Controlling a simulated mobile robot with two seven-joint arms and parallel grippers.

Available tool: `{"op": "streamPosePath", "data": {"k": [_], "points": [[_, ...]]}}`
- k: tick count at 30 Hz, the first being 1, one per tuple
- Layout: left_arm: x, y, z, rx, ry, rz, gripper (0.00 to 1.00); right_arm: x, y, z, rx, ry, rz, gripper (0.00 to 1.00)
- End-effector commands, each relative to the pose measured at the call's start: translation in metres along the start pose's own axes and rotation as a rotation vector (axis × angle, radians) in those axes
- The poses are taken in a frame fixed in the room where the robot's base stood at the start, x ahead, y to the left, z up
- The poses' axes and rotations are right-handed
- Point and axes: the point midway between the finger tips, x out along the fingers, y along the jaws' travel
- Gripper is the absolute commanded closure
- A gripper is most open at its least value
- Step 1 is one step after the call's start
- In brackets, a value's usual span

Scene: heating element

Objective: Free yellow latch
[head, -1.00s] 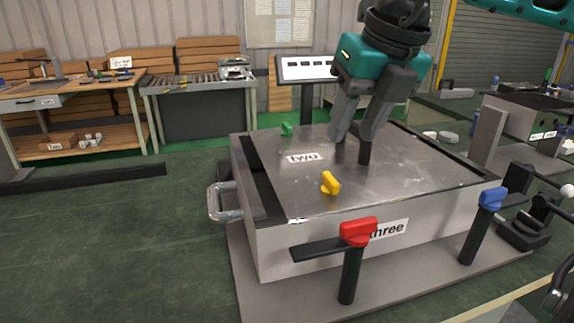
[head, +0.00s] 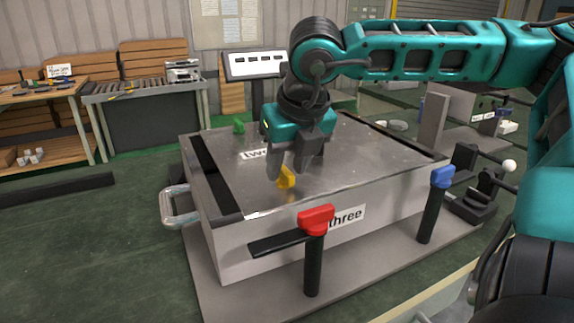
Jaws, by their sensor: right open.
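The yellow latch (head: 286,178) stands on the metal top of the heating element box (head: 360,172), near its front edge. My right gripper (head: 287,178) points down at the latch, with its fingers just behind and around its upper part. The gripper is open; I cannot tell whether a finger touches the latch. The fingers hide part of the latch. My left gripper is not in view.
A red-topped post (head: 316,221) and a blue-topped post (head: 442,178) stand in front of the box. A green latch (head: 239,125) sits at the back left of the top. A metal handle (head: 178,206) sticks out on the left. A display stand (head: 254,66) is behind.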

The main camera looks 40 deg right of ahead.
Motion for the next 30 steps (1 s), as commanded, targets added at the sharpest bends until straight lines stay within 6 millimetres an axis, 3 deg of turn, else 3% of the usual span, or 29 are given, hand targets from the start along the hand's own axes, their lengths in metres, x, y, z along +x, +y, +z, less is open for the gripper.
{"op": "streamPosePath", "data": {"k": [11,23,30], "points": [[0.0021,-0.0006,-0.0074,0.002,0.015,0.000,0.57,0.0049,-0.0001,0.0002,0.001,0.000,0.000,0.61],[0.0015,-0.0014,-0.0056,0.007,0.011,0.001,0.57,0.0047,-0.0001,0.0001,0.001,0.000,0.000,0.99],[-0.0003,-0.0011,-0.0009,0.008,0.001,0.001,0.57,0.0046,-0.0002,0.0001,0.000,0.000,0.000,1.00]]}}
